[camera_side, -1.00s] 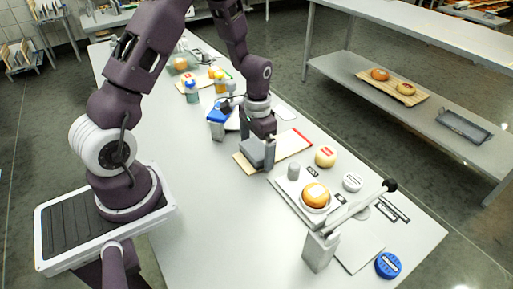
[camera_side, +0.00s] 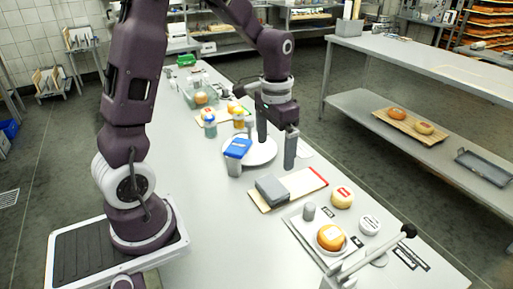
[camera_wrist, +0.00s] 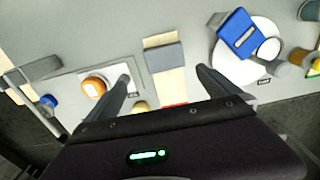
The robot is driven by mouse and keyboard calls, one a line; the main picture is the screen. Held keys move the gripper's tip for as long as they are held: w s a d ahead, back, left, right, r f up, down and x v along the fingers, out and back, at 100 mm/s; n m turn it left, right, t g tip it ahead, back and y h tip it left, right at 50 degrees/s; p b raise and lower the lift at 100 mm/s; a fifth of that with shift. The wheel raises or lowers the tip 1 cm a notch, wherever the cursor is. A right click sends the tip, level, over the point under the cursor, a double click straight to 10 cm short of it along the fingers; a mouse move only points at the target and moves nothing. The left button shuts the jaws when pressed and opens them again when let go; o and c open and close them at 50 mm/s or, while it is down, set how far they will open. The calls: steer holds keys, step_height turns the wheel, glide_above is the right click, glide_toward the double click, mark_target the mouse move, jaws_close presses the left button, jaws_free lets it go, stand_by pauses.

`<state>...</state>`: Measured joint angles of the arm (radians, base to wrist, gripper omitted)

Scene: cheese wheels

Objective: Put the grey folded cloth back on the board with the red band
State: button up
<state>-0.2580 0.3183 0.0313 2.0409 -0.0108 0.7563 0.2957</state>
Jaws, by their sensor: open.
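The grey folded cloth (camera_side: 271,190) lies flat on the left end of the wooden board (camera_side: 297,186). The board's red band (camera_side: 318,175) is at its opposite end, clear of the cloth. In the wrist view the cloth (camera_wrist: 164,57) lies across the board (camera_wrist: 168,82), with the red band (camera_wrist: 175,104) partly hidden at the near edge. My gripper (camera_side: 277,152) is open and empty, above and behind the board in the side view. Its fingers are apart from the cloth, and nothing is between them.
In front are a pale cheese (camera_side: 342,198), a tray with an orange cheese (camera_side: 331,238) and a lever press (camera_side: 360,262).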

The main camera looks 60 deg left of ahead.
steer(key=s+d+r+t, duration=0.2)
steer(key=s+d+r, duration=0.2)
steer(key=s, duration=0.5)
steer(key=s+d+r+t, duration=0.3)
steer(key=s+d+r, duration=0.2)
steer(key=s+r, duration=0.2)
steer(key=shift+s+d+r, duration=0.2)
steer(key=shift+s+r, duration=0.2)
steer(key=shift+s, duration=0.75)
